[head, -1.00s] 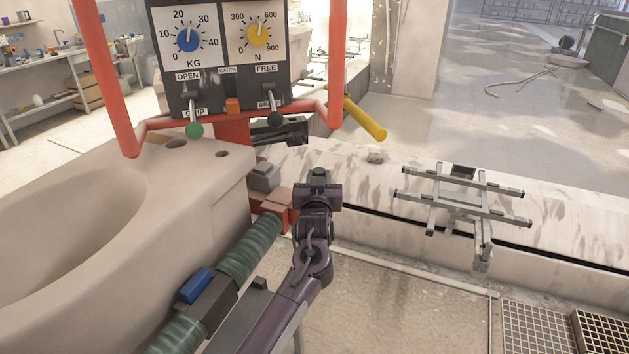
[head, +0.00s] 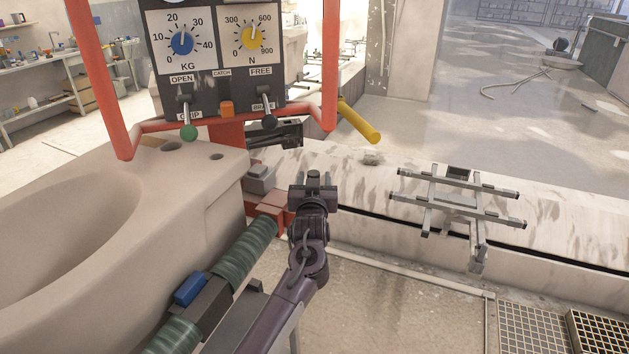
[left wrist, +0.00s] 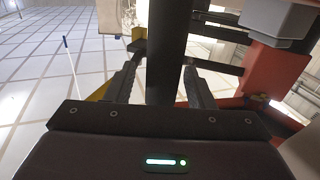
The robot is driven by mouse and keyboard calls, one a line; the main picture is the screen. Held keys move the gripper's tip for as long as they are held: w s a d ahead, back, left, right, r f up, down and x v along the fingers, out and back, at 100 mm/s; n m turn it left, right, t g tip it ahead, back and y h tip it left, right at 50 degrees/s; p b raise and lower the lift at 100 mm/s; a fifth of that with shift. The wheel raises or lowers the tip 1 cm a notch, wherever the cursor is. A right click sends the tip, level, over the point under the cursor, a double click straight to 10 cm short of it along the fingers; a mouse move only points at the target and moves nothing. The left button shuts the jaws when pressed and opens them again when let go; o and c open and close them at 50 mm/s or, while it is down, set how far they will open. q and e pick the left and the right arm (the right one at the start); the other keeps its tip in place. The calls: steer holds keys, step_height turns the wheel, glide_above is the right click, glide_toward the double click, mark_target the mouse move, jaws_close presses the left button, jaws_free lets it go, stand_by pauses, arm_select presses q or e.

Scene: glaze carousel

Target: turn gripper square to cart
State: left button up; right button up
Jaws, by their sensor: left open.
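A grey metal cart frame of crossed bars (head: 458,203) stands on the pale track at the right in the head view. My left gripper (head: 319,178) is near the middle of the head view, left of the cart and clearly apart from it. Its two short fingers point away from me, toward the back. In the left wrist view the two dark jaws (left wrist: 163,88) stand apart, with a dark upright bar (left wrist: 167,45) showing between them. I cannot tell how far off that bar is. My right gripper is in neither view.
A large pale basin (head: 60,235) fills the left. A red frame (head: 331,75) with a dial panel (head: 218,60) and a yellow-ended bar (head: 360,122) stands behind my gripper. A handle with green grips (head: 245,247) lies close left of my arm.

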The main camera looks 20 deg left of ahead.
arm_select(q)
steer(key=shift+s, duration=0.1)
steer(key=shift+s+d, duration=0.1)
steer(key=shift+s, duration=0.15)
steer(key=b+v, duration=0.1)
steer(key=v, duration=0.6)
steer(key=shift+d, duration=0.1)
